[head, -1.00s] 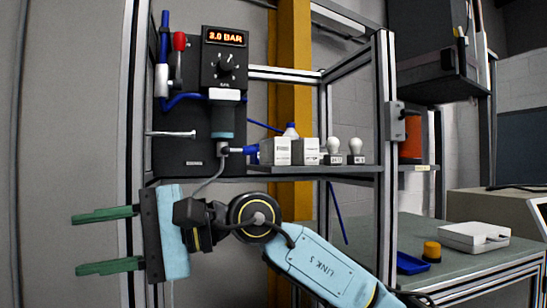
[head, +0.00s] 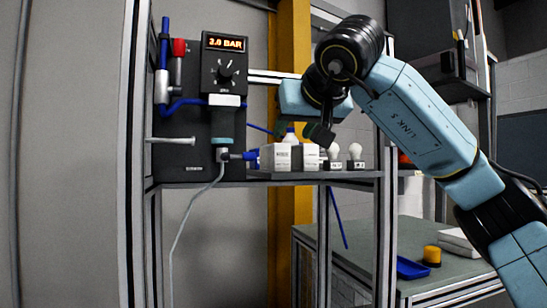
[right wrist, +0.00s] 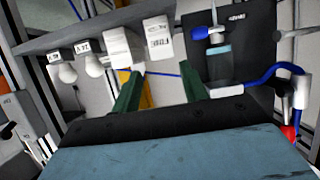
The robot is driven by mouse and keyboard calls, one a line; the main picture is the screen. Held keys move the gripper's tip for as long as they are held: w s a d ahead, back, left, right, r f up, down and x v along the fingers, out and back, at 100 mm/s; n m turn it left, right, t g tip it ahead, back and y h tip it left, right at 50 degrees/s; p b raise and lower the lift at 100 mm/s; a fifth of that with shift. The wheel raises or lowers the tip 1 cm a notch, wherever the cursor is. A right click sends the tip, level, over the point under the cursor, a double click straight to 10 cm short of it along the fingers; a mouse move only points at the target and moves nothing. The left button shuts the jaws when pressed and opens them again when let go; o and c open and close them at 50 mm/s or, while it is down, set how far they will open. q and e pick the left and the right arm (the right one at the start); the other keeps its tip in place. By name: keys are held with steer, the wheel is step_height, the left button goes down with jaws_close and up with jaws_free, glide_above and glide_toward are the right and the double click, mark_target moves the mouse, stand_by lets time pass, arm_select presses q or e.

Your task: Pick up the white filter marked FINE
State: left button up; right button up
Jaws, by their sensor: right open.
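My right gripper (head: 301,131) is open and empty, seen above the shelf items. In its wrist view the green fingers (right wrist: 162,73) are apart, to the right of both filters. My left gripper is out of view.
Two white boxes (head: 275,158) (head: 311,158) stand left of the filters on the shelf (head: 330,177). A black regulator panel (head: 196,130) with a knob and hoses is at the left. A frame post (head: 385,215) stands at the right. A blue tray (head: 411,268) lies on the bench.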

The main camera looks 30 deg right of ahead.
mark_target(283, 145)
steer(key=shift+a+p+x, duration=0.1)
steer(key=shift+p+x, duration=0.3)
steer(key=shift+x, duration=1.85)
steer(key=shift+a+p+x, duration=0.15)
steer(key=shift+p+x, duration=0.25)
steer(key=shift+x, duration=1.9)
steer(key=shift+s, duration=0.1)
steer(key=shift+c, duration=0.3)
steer(key=c, duration=0.7)
